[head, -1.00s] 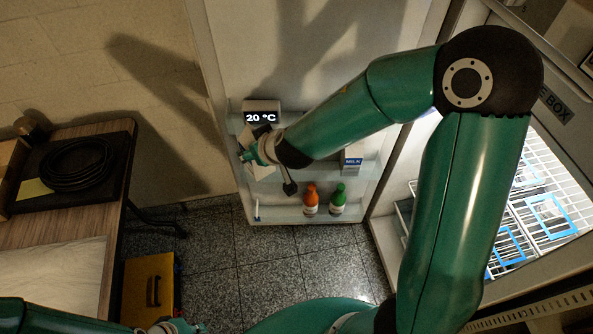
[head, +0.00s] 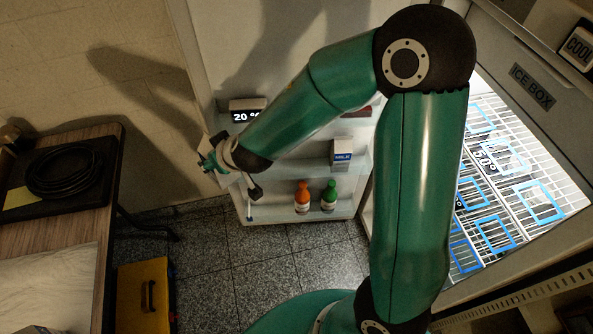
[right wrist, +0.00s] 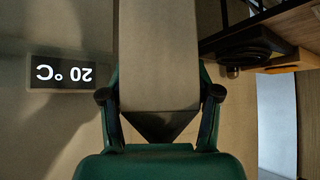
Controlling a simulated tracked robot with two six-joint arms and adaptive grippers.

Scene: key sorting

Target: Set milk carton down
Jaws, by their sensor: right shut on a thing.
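My right gripper (head: 228,172) is at the left edge of the open fridge door, beside its shelves. In the right wrist view my right gripper (right wrist: 159,94) is shut on a plain pale beige carton (right wrist: 158,50) with a dark tapered end. No label shows on its visible face. In the head view the held carton is mostly hidden by the gripper. A small carton marked MILK (head: 342,153) stands on the door's middle shelf (head: 300,172), right of the gripper and apart from it. My left gripper is out of view.
A 20 °C display (head: 246,113) sits on the upper door shelf. Orange (head: 302,200) and green (head: 329,198) bottles stand on the lower shelf. The lit ice box (head: 500,190) has wire racks. A table (head: 60,215) with coiled cable (head: 62,170) and a yellow case (head: 145,295) are left.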

